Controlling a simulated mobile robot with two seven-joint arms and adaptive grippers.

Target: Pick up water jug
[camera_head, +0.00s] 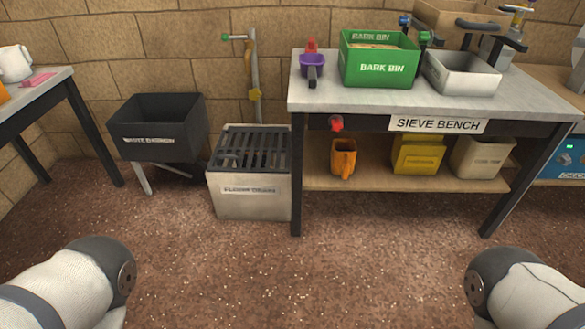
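A white jug-like vessel (14,63) stands on the table at the far left, cut off by the picture's left edge. An orange vessel with a handle (343,158) stands on the lower shelf of the sieve bench. A small purple vessel with a dark handle (312,66) sits at the left end of the bench top. I cannot tell from looks alone which one is the water jug. Only parts of my two arms show, at the lower left and lower right corners. Both grippers are out of view, and no vessel is touched by the arm parts I see.
The sieve bench (545,101) carries a green bin (378,70) and a white tray (462,78). A yellow container (417,155) is on its shelf. A black bin on legs (158,127) and a grated metal box (250,195) stand left of it. The brown floor (290,275) in front is clear.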

